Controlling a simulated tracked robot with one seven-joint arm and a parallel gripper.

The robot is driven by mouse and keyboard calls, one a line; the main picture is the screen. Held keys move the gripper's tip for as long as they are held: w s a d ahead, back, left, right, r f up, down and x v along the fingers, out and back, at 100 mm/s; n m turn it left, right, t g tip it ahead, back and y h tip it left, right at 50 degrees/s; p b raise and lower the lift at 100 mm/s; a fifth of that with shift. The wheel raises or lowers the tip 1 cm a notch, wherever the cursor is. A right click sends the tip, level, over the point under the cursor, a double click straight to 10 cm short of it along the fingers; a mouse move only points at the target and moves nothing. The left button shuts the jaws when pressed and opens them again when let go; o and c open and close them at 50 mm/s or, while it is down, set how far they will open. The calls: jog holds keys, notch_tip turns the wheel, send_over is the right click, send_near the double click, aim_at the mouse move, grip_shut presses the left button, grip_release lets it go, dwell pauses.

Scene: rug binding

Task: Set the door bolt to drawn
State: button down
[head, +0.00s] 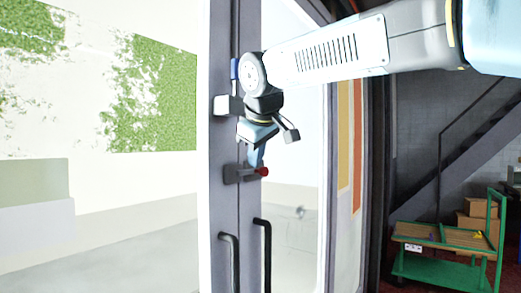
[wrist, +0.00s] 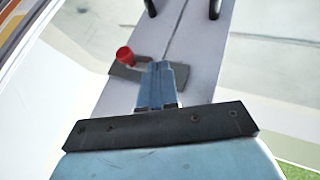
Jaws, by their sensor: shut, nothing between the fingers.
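The door bolt (head: 240,174) is a dark fitting with a red knob (head: 263,171), set across the grey door frame above the two handles. It also shows in the wrist view as a grey plate (wrist: 122,72) with the red knob (wrist: 125,56) at its left. My gripper (head: 256,166) points down at the bolt, its fingers shut and empty. In the wrist view the fingertips (wrist: 162,66) lie over the plate, just right of the red knob. I cannot tell whether they touch the bolt. The fingers hide part of it.
Two dark vertical door handles (head: 267,255) stand below the bolt. A grey box (head: 228,105) and a blue piece (head: 234,69) sit higher on the frame. A green cart (head: 447,240) with cardboard boxes (head: 478,212) behind it stands at the right, below a stair.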

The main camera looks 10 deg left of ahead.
aim_at(258, 170)
jog(key=w+f, duration=0.3)
jog(key=w, duration=0.4)
jog(key=shift+a+f, duration=0.25)
jog(key=shift+f, duration=0.15)
jog(key=shift+w, duration=0.1)
